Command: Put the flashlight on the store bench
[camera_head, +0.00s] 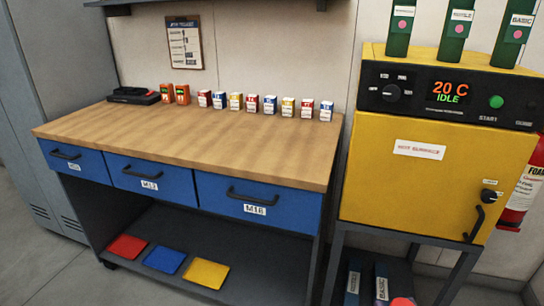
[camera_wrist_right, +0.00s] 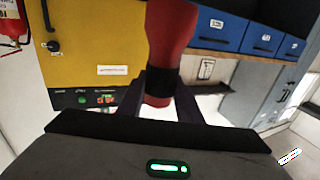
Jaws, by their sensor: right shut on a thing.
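The flashlight (camera_wrist_right: 172,40) is red with a black band, seen in the right wrist view. My right gripper (camera_wrist_right: 160,88) is shut around it at the black band, and one end runs out of the top of that view. In the head view the gripper itself is not clear; a small red rounded tip (camera_head: 402,301) shows at the bottom edge, likely the flashlight. The store bench (camera_head: 190,140) has a wooden top and blue drawers and stands left of the yellow oven. It also shows in the right wrist view (camera_wrist_right: 228,32). My left gripper is not in view.
Several small labelled boxes (camera_head: 252,103) line the bench's back edge, with orange devices (camera_head: 182,94) and a black case (camera_head: 134,96) at back left. The front and middle of the top are clear. The yellow oven (camera_head: 400,200) stands to the right, beside a fire extinguisher (camera_head: 520,190).

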